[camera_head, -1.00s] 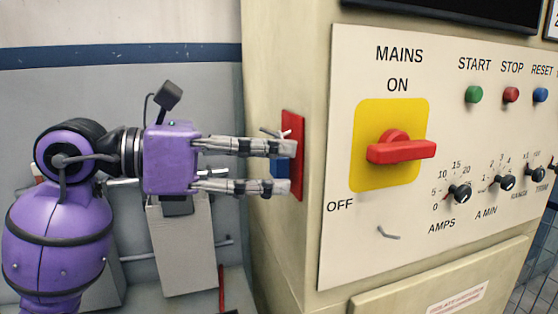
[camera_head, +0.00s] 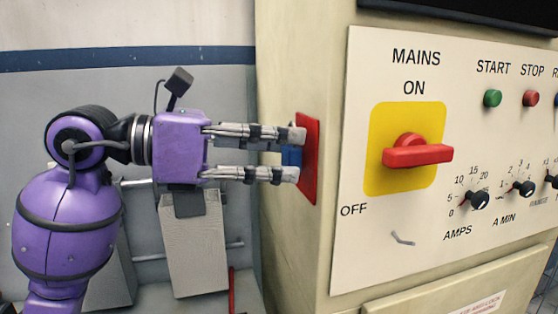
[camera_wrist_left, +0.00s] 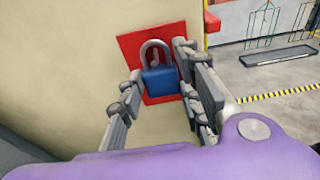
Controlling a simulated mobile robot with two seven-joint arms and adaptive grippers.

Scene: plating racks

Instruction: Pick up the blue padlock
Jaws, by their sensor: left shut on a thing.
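The blue padlock (camera_wrist_left: 160,80) hangs by its grey shackle in front of a red plate on the side of the cream cabinet. In the left wrist view it sits between the two fingers of my left gripper (camera_wrist_left: 160,100). In the head view only a small blue part of the padlock (camera_head: 291,156) shows between the fingers of my left gripper (camera_head: 296,155), whose tips reach the red plate (camera_head: 311,160). The left gripper is shut on the padlock. The shackle still lies over the plate's hook area; exact contact is unclear. My right gripper is not in view.
The cream cabinet (camera_head: 300,250) carries a panel with a red mains switch (camera_head: 418,155) on a yellow plate, a small empty hook (camera_head: 402,238), knobs and buttons. In the wrist view a dark tray (camera_wrist_left: 278,57) and a yellow-black floor stripe (camera_wrist_left: 280,93) lie at right.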

